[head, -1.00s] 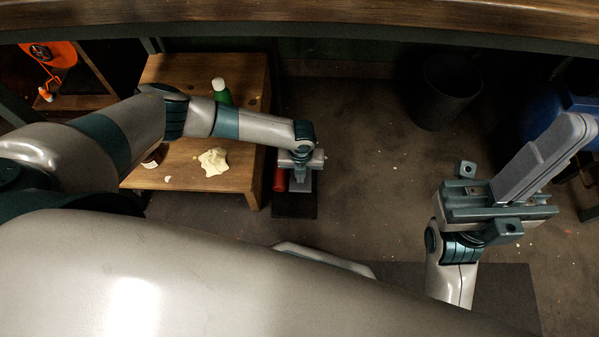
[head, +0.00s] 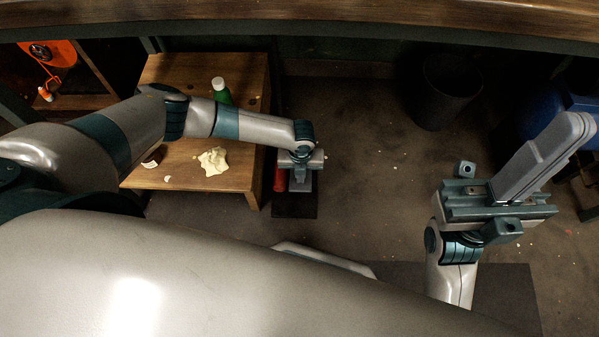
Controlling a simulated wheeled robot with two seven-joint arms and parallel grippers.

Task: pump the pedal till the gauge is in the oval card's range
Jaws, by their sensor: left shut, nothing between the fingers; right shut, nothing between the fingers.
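A red cylinder (head: 280,176) is low by the floor, right of the wooden table, beside a grey part (head: 301,184); they look like the foot pump, but the pedal is not clearly made out. My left gripper (head: 301,165) is directly above this spot, pointing down and shut. Its fingertips are hard to make out from above, so I cannot tell whether they touch the pedal. My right gripper (head: 570,130) is shut and empty, raised at the right. The gauge and the oval card are not seen in the head view.
A dark mat (head: 295,206) lies under the red cylinder. A dark bin (head: 447,90) stands at the back. The middle floor is clear. A wooden edge crosses the top.

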